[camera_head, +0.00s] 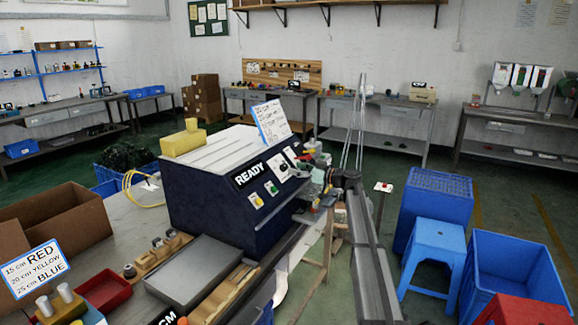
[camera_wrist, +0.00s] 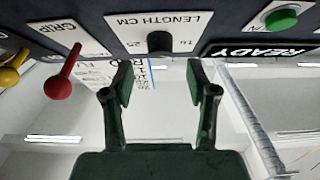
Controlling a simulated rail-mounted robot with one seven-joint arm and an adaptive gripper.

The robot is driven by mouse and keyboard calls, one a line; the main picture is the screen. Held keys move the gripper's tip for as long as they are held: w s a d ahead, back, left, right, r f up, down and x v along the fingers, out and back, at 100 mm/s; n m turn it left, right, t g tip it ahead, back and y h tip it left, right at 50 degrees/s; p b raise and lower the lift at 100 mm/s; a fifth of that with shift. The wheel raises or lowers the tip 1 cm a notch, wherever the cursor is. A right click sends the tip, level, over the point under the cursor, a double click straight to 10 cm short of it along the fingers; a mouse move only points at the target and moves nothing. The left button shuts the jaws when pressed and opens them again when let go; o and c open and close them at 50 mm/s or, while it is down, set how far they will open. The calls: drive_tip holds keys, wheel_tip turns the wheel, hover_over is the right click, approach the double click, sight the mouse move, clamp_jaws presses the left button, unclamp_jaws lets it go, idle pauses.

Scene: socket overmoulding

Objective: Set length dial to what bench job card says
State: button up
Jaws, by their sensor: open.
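The length dial, a black knob (camera_wrist: 160,42), sits on a white plate (camera_wrist: 192,22) marked LENGTH CM in the wrist view, which is upside down. Its pointer setting cannot be made out. My gripper (camera_wrist: 160,85) is open and empty, its two dark fingers spread just below the knob in that picture and apart from it. In the head view my gripper (camera_head: 316,182) is at the right of the machine's (camera_head: 215,205) front panel. A written card (camera_head: 271,122) stands on the machine; its text is too small to read. A sign (camera_head: 35,268) reads 15 cm RED, 20 cm YELLOW, 25 cm BLUE.
A red-knobbed lever (camera_wrist: 62,82) marked GRIP and a green button (camera_wrist: 281,18) flank the dial. A READY display (camera_head: 250,173) is on the panel. A cardboard box (camera_head: 60,225), blue stool (camera_head: 434,255) and blue crates (camera_head: 515,275) stand around.

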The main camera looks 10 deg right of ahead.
sight(286, 166)
drive_tip(key=shift+x, duration=2.05)
clamp_jaws()
